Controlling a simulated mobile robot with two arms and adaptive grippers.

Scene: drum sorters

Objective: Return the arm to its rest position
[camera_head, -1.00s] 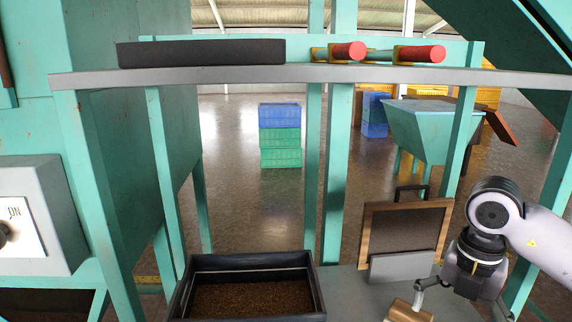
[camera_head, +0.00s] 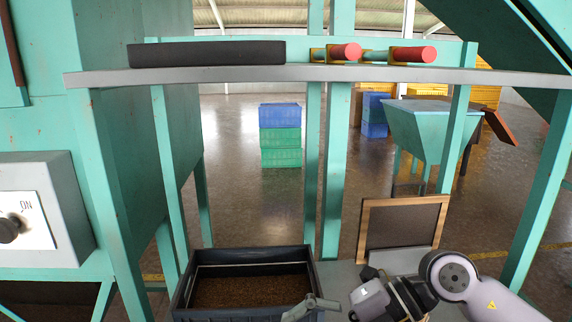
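My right arm comes in from the lower right. Its gripper (camera_head: 312,306) is at the bottom edge, pointing left, by the front right corner of the dark tray. One grey finger shows in front of the tray's right rim; the other cannot be made out, so I cannot tell its opening. No held object can be seen. My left arm and gripper are not in view.
A dark tray (camera_head: 190,292) of brown grains stands at bottom centre. A wood-framed board (camera_head: 365,235) stands upright behind my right arm. A grey rail (camera_head: 300,74) crosses above, with red-ended handles (camera_head: 415,54). A switch box (camera_head: 65,215) is at left.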

